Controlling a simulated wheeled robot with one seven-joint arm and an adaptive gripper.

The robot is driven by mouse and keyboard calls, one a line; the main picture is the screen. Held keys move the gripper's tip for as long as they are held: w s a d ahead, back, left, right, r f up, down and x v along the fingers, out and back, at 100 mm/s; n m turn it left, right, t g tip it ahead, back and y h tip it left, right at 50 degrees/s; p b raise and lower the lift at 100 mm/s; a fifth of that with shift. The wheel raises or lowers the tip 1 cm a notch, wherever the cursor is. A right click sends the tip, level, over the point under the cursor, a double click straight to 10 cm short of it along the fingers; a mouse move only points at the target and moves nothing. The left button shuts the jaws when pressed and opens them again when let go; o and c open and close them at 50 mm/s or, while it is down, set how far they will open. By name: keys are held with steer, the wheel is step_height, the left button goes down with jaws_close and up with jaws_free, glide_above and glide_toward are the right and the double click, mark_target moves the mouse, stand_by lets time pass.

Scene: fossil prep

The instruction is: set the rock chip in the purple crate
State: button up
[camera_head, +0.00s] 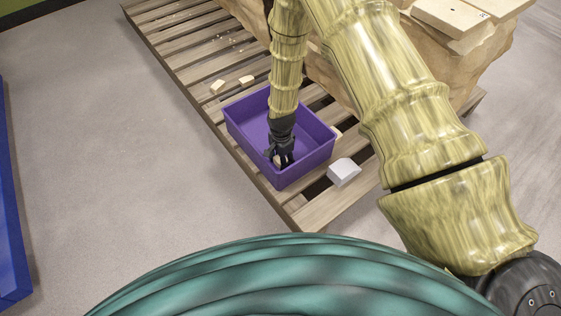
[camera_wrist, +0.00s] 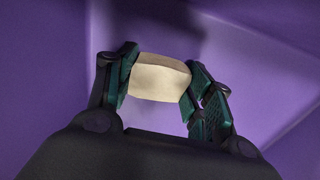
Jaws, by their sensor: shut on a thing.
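The purple crate (camera_head: 312,158) stands on a wooden pallet in the head view. Its purple inside fills the wrist view (camera_wrist: 245,75). My gripper (camera_head: 284,160) points down inside the crate's walls. In the wrist view my gripper (camera_wrist: 161,85) is shut on the rock chip (camera_wrist: 160,77), a pale cream block held between the two green-padded fingers. In the head view the chip is mostly hidden by the fingers. I cannot tell whether the chip touches the crate floor.
The slatted pallet (camera_head: 178,42) has small pale chips (camera_head: 246,79) left of the crate. A whitish block (camera_head: 344,172) lies right of the crate. A large brown rock mass (camera_head: 490,75) with boards stands behind. A blue container (camera_head: 12,215) is at the left edge. The grey floor between is clear.

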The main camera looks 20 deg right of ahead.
steer(key=shift+f, duration=0.1)
steer(key=o, duration=1.1)
steer(key=shift+f, duration=0.1)
step_height(320, 180, up, 12)
steer(key=p, duration=0.5)
